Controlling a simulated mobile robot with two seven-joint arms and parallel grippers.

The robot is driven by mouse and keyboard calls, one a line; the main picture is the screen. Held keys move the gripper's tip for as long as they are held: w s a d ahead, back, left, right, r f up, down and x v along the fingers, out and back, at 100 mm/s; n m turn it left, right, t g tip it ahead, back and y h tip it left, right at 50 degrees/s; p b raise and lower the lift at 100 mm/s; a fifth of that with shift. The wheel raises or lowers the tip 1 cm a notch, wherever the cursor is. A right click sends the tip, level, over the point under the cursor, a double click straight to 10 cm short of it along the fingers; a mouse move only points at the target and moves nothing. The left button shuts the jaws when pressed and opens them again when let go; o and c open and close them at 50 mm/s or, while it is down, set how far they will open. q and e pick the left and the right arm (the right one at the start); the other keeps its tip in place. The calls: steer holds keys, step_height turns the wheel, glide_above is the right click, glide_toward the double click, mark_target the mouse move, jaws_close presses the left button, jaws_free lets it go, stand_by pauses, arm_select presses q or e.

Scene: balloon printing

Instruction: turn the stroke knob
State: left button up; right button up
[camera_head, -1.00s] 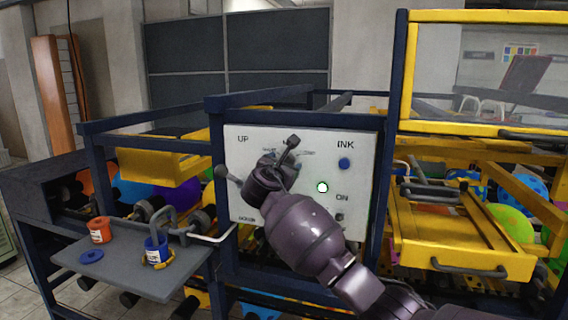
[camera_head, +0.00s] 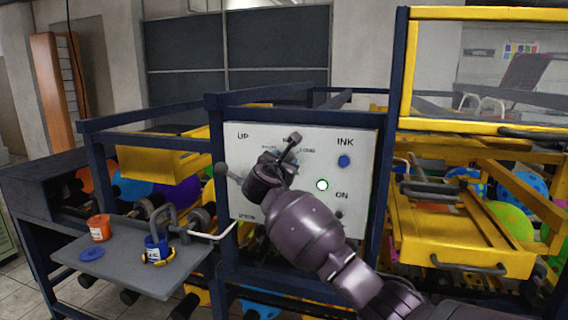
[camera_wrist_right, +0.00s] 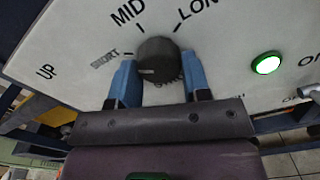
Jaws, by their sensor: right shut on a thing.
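The stroke knob (camera_wrist_right: 158,58) is a dark round knob on the white control panel (camera_wrist_right: 235,28). Printed SHORT, MID and LONG marks stand around it, and a small light mark shows on its lower left face. In the wrist view my right gripper (camera_wrist_right: 158,78) has its blue fingers on either side of the knob, shut on it. In the head view my right gripper (camera_head: 277,162) is at the upper middle of the panel (camera_head: 361,190) and largely hides the knob. My left gripper is not in view.
A grey shelf (camera_head: 120,268) holds a red-orange cup (camera_head: 99,229) and a blue cup (camera_head: 156,248). A yellow frame (camera_head: 465,232) stands right.

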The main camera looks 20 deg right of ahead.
arm_select(q)
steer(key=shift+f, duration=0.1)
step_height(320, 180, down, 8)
steer(key=b, duration=0.8)
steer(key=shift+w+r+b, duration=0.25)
steer(key=shift+b, duration=0.05)
arm_select(e)
steer(key=m, duration=2.3)
steer(key=shift+a+r+m, duration=0.1)
steer(key=shift+m, duration=0.2)
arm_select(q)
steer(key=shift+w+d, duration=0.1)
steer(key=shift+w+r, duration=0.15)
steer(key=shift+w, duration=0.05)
